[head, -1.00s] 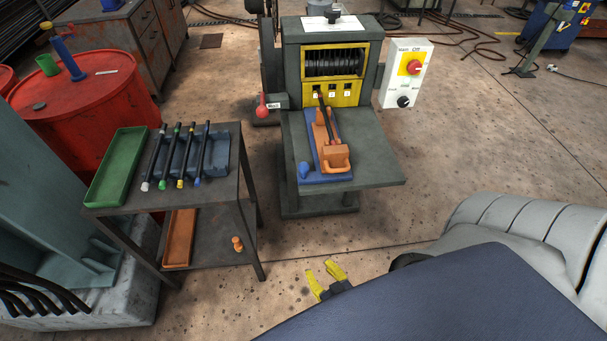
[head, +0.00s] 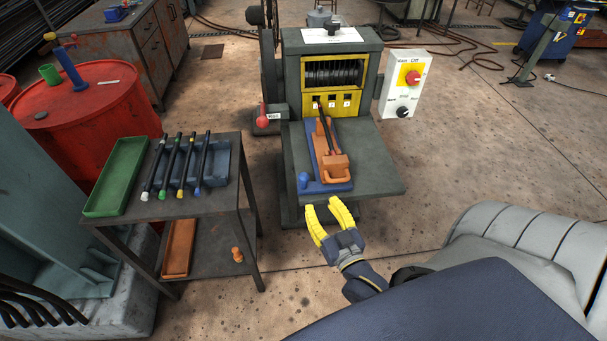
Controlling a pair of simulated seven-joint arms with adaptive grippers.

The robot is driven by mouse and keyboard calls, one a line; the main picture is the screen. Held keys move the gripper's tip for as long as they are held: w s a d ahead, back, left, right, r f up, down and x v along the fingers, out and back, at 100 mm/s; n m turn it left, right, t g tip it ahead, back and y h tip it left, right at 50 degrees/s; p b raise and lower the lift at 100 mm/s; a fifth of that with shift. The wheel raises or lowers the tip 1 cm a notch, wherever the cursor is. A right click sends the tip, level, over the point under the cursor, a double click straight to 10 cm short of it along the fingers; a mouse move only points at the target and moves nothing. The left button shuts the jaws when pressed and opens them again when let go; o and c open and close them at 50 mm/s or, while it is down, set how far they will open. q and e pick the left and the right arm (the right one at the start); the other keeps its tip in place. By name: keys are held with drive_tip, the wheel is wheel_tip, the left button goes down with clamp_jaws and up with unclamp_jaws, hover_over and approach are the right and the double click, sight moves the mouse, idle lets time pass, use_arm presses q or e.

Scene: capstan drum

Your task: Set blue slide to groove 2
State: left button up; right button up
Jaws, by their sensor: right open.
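The blue slide (head: 309,186) lies on the grey shelf of the capstan machine, with a blue knob (head: 304,178) at its front left. An orange clamp block (head: 333,167) sits on the slide, and a black rod (head: 325,128) runs from it up to the yellow groove plate (head: 334,103). The rod's far end is at the leftmost opening of that plate. The labels over the openings are too small to read surely. My right gripper (head: 329,217) is open and empty, its yellow fingers just in front of the shelf's front edge, apart from the slide. My left gripper is not in view.
A control box (head: 405,80) with a red switch stands right of the machine, and a red-knobbed lever (head: 262,118) on its left. A side table (head: 205,210) at left holds a green tray (head: 116,175) and several black rods in a blue rack. The shelf's right part is bare.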

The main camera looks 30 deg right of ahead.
sight(306, 180)
drive_tip(key=x, duration=1.2)
drive_tip(key=shift+w+d, duration=0.1)
drive_tip(key=shift+w, duration=0.25)
clamp_jaws()
